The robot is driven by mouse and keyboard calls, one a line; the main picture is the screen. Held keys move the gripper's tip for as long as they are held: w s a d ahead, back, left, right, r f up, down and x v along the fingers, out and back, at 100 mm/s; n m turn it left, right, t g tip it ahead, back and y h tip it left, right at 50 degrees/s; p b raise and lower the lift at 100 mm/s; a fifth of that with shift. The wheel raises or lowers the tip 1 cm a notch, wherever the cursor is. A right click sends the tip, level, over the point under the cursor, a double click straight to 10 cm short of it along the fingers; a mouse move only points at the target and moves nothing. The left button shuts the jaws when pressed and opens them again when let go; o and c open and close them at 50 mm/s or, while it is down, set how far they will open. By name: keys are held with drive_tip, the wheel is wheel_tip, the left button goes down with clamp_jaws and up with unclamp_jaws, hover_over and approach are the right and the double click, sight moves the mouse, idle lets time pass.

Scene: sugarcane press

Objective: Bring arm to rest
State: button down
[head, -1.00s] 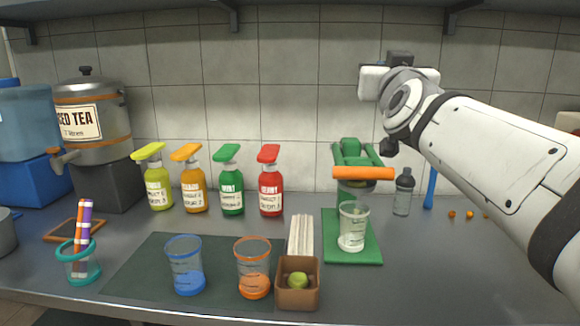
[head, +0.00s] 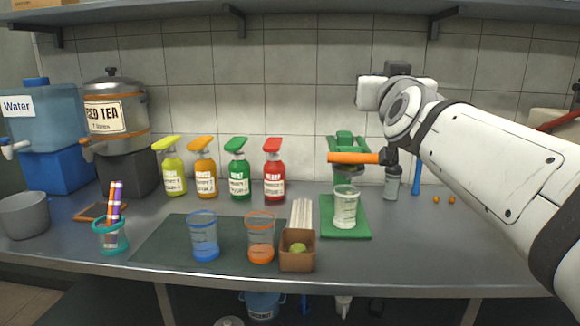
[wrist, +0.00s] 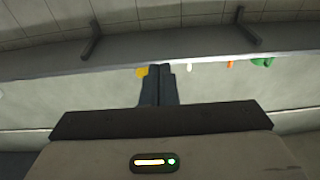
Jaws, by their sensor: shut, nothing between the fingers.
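My gripper (wrist: 158,78) shows in the wrist view with its two dark fingers together, shut and empty. In the head view my arm is raised at the right, its wrist end high in front of the tiled wall; the fingers cannot be made out there. The green press (head: 345,143) with its orange handle (head: 353,158) stands on the counter below and left of my wrist. A clear measuring cup (head: 345,207) stands on the press's green base (head: 350,228). My gripper touches none of these.
The counter (head: 420,240) is clear at the front right. A shelf (head: 330,22) runs along the wall above. Pump bottles (head: 236,175), two cups on a dark mat (head: 165,252), a brown box (head: 297,261) and drink dispensers (head: 118,115) stand to the left.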

drive_tip(key=s+a+f+n+g+y+p, duration=0.1)
drive_tip(key=s+a+f+g+y+p, duration=0.2)
drive_tip(key=f+g+p, duration=0.65)
drive_tip(key=s+d+f+g+h+p, duration=0.1)
drive_tip(key=s+f+g+p, duration=0.3)
drive_tip(key=s, duration=0.5)
drive_tip(key=s+d+f+g+h+p, duration=0.1)
drive_tip(key=s+f+g+p, duration=0.3)
drive_tip(key=s+f, duration=0.5)
drive_tip(key=shift+s+f+p, duration=0.25)
drive_tip(key=shift+s+p, duration=0.05)
drive_tip(key=shift+p, duration=0.45)
